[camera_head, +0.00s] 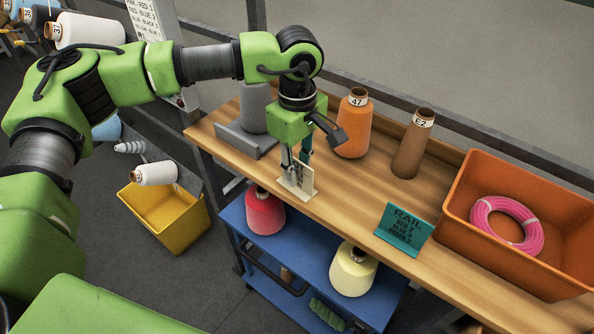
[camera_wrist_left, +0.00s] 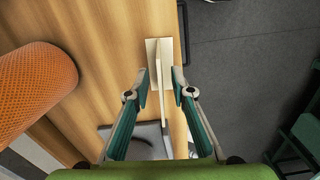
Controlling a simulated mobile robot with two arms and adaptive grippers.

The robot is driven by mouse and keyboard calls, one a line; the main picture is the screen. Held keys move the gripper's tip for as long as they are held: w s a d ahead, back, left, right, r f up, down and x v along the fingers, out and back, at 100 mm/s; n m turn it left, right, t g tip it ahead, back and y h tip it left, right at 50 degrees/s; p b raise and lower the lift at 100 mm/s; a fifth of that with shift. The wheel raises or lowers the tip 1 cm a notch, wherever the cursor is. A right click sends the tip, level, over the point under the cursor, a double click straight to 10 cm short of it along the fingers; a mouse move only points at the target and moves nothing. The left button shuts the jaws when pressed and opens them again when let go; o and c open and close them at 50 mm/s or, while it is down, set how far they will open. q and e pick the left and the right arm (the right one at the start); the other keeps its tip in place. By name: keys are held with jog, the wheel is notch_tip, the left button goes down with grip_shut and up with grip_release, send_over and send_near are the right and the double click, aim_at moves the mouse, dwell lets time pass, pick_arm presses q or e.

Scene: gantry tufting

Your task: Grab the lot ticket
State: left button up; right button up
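A small cream upright ticket on a flat foot, apparently the lot ticket (camera_head: 302,178), stands at the front edge of the wooden shelf. In the left wrist view the ticket (camera_wrist_left: 159,68) is seen nearly edge-on from above. My left gripper (camera_head: 294,160) points down over it. In the left wrist view the fingers of the left gripper (camera_wrist_left: 161,80) are apart, one on each side of the upright card, with gaps visible. The fingers partly hide the card's face in the head view. My right gripper is not in view.
On the wooden shelf (camera_head: 350,205) stand a grey holder (camera_head: 243,140), an orange cone (camera_head: 354,128), a brown cone (camera_head: 412,150), a teal RAIL sign (camera_head: 404,228) and an orange bin (camera_head: 470,245) with a pink coil. A blue cart (camera_head: 300,255) with cones stands below.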

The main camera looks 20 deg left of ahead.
aim_at(304, 190)
pick_arm(q)
notch_tip(304, 190, down, 2)
jog(key=shift+s+a+p, duration=0.1)
jog(key=shift+a+p, duration=0.05)
jog(key=shift+p, duration=0.15)
jog(key=shift+f, duration=0.25)
grip_shut()
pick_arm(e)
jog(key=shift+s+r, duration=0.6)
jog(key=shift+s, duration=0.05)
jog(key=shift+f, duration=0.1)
